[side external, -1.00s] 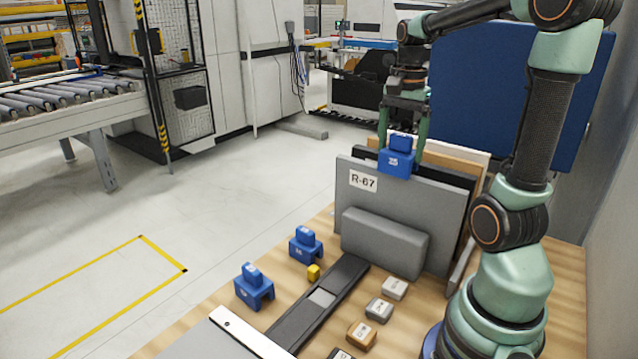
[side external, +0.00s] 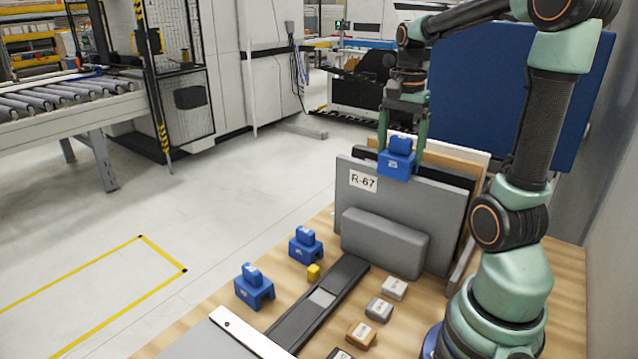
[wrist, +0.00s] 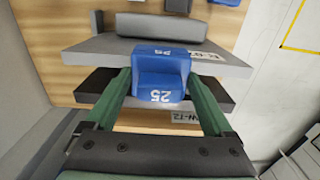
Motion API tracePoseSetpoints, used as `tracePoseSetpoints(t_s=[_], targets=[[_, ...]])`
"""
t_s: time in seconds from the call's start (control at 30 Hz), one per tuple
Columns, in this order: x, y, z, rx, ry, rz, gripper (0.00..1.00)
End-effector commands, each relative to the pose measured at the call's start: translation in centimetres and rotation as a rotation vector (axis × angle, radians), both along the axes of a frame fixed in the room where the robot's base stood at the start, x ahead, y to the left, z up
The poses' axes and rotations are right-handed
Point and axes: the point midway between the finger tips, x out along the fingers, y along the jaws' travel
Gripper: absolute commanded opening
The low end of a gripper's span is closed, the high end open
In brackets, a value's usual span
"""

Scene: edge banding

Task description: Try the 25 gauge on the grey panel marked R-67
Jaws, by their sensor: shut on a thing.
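The blue 25 gauge (side external: 397,164) is held between the fingers of my gripper (side external: 403,150), at the top edge of the grey panel (side external: 410,200) marked R-67. Its lower part overlaps that edge in the side view. In the wrist view, the gauge (wrist: 160,75) sits between my gripper's fingers (wrist: 158,82), over the edge of the grey panel (wrist: 105,45), with 25 readable upside down. I cannot tell whether the gauge touches the panel or how far its slot is around the edge.
A black panel (wrist: 97,80) and wood-toned panels stand close behind the grey one. A grey block (side external: 384,243) is in front. Two other blue gauges (side external: 305,246) (side external: 254,287), a yellow piece (side external: 313,272) and several small labelled blocks (side external: 379,309) lie on the wooden table (side external: 215,308).

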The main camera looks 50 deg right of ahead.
Motion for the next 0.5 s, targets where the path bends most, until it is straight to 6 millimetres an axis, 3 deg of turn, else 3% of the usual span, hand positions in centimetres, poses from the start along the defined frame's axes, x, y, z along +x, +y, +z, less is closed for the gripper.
tracePoseSetpoints(t_s=[0.5], targets=[[-0.01,0.01,-0.56,0.000,0.000,0.000,0.24]])
